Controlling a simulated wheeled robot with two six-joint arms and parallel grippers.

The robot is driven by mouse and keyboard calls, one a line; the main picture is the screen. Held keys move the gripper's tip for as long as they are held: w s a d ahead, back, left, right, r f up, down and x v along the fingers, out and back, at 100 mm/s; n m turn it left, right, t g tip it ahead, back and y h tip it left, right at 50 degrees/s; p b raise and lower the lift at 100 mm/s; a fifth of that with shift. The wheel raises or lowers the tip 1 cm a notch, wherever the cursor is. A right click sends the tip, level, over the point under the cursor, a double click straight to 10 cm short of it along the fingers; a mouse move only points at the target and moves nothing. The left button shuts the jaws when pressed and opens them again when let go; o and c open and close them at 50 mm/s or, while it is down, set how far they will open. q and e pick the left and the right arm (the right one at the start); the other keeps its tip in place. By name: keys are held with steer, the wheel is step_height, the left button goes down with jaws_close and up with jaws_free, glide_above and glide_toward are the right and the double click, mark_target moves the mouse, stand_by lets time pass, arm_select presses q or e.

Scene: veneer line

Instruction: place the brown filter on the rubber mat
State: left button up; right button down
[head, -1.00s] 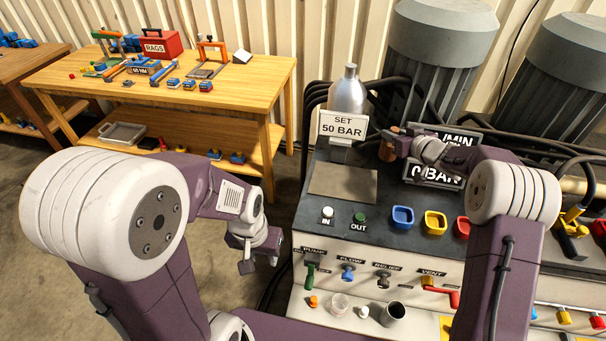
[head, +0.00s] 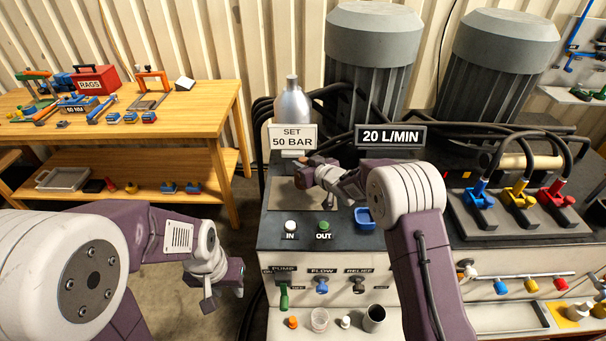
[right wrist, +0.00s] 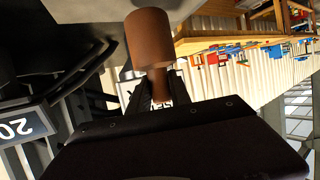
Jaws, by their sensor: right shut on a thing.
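The brown filter (right wrist: 150,40) is a brown cylinder with a narrower neck. My right gripper (right wrist: 160,88) is shut on that neck in the right wrist view. In the head view the filter (head: 318,159) is small and partly covered by my right gripper (head: 312,172).
A SET 50 BAR sign (head: 292,137) and a silver bottle (head: 292,100) stand behind the mat. The white IN button (head: 291,226) and green OUT button (head: 324,227) are in front.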

step_height(320, 180, down, 4)
steer(key=shift+r, duration=0.15)
steer(key=c, duration=1.2)
jaws_free()
steer(key=shift+s+r, duration=0.1)
steer(key=shift+r, duration=0.05)
steer(key=b+v, duration=0.1)
steer(key=v, duration=1)
steer(key=shift+s+d+r, duration=0.15)
steer(key=shift+s+d, duration=0.05)
steer(key=shift+s, duration=0.15)
